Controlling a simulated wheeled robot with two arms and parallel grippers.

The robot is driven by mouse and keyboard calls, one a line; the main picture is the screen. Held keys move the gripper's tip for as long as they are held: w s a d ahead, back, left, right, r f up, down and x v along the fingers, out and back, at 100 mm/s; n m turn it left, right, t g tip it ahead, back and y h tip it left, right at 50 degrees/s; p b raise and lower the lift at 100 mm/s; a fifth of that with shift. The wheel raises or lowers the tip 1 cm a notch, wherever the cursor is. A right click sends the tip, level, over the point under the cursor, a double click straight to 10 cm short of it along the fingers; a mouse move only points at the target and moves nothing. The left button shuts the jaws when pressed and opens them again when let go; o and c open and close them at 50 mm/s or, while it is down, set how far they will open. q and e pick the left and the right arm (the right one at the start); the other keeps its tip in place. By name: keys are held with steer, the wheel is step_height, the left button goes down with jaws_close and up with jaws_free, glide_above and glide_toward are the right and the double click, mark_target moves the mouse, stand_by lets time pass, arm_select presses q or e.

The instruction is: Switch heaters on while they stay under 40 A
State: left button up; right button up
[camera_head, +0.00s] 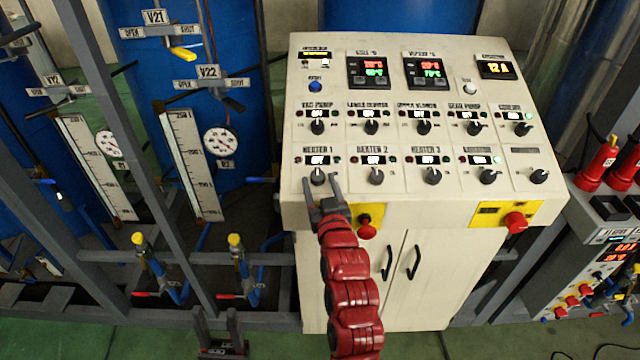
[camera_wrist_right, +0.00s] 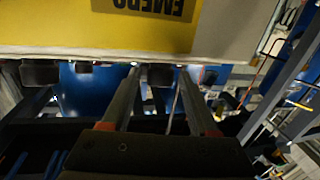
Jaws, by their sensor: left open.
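The cream control panel (camera_head: 395,195) has a lower row with the Heater 1 knob (camera_head: 318,177), Heater 2 knob (camera_head: 376,177) and Heater 3 knob (camera_head: 433,176). The small displays above them appear to read OFF. The current display (camera_head: 497,69) at the top right seems to read 12 A. My right gripper (camera_head: 323,187), on the red arm, is at the Heater 1 knob, with its fingers apart on either side; contact is unclear. Its spread fingers also show in the right wrist view (camera_wrist_right: 160,85). My left gripper (camera_head: 219,322) is low left of the cabinet, open and empty.
Yellow plates with red emergency buttons (camera_head: 367,229) (camera_head: 516,222) are on the panel's front edge; one plate (camera_wrist_right: 140,25) is close in the right wrist view. Grey frame bars (camera_head: 135,150) and valves stand at left. Red-topped equipment (camera_head: 598,165) is at right.

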jaws_close()
steer(key=shift+a+f+m+h+b, duration=0.2)
steer(key=shift+m+h+b, duration=0.4)
steer(key=shift+b, duration=0.3)
steer(key=m+g+h+b, duration=0.1)
steer(key=m+h+b, duration=0.2)
steer(key=b, duration=0.6)
steer(key=a+m+h+b, duration=0.1)
steer(key=m+h+b, duration=0.3)
steer(key=b, duration=0.6)
steer(key=m+g+h+b, duration=0.1)
steer(key=m+h+b, duration=0.2)
steer(key=b, duration=0.6)
steer(key=shift+w+a+g+h, duration=0.1)
steer(key=shift+a+g+h, duration=0.2)
steer(key=shift+h, duration=0.3)
steer(key=shift+r+m+g+h+b, duration=0.15)
steer(key=shift+m+g+h+b, duration=0.4)
steer(key=shift+m+b, duration=0.3)
steer(key=shift+w+a+r+m+g+h+b, duration=0.1)
steer(key=shift+m+g+h+b, duration=0.1)
steer(key=shift+m+g+h, duration=0.2)
steer(key=shift+w+m+g+h+b, duration=0.1)
steer(key=shift+m+g+h+b, duration=0.15)
steer(key=shift+m+g, duration=0.2)
steer(key=shift+m, duration=0.3)
